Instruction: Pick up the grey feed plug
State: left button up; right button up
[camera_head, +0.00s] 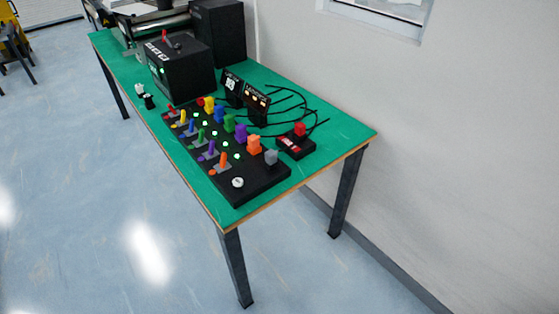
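A small grey block-shaped plug (271,157) stands at the near right end of the black control panel (258,188), beside an orange plug (254,145). The panel lies on the green table top (345,130). Neither of my grippers shows in the head view, and nothing is touching the plug.
A black box with a red button (297,143) sits right of the panel, with black cables behind it. Coloured levers (207,150) line the panel's left side. A large black box (180,70) stands further back.

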aim_at(271, 155)
jog(key=j+z, duration=0.1)
jog(key=z, duration=1.1)
jog(key=j, duration=1.35)
jog(key=k+j, duration=0.1)
jog(key=j, duration=1.25)
jog(key=i+z, duration=0.05)
